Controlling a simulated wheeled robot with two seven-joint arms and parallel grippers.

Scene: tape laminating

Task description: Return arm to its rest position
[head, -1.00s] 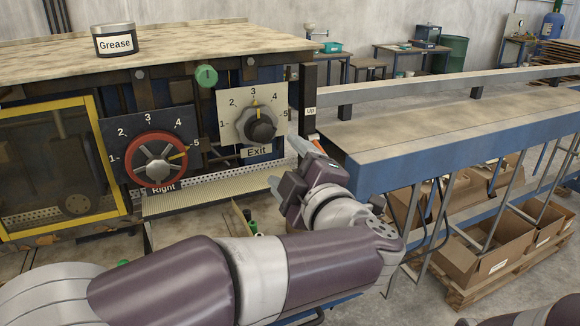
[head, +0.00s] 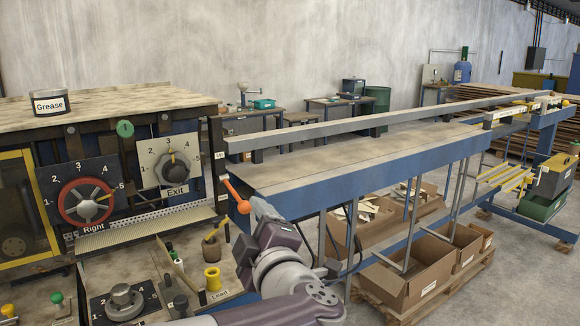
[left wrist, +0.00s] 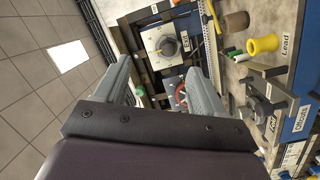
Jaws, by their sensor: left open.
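My left gripper (head: 262,210) is open and empty, held in front of the right end of the machine. In the left wrist view its two fingers (left wrist: 155,75) stand apart with nothing between them. The grey Exit dial (head: 173,165) has its pointer near 3; it also shows beyond the fingers in the left wrist view (left wrist: 164,43). My right gripper is out of view.
A blue-sided conveyor table (head: 340,190) runs off to the right. Cardboard boxes (head: 405,285) stand below it. A Grease tin (head: 49,103) sits on the machine top. A yellow spool (head: 212,279) and another dial (head: 122,299) are on the lower front bench.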

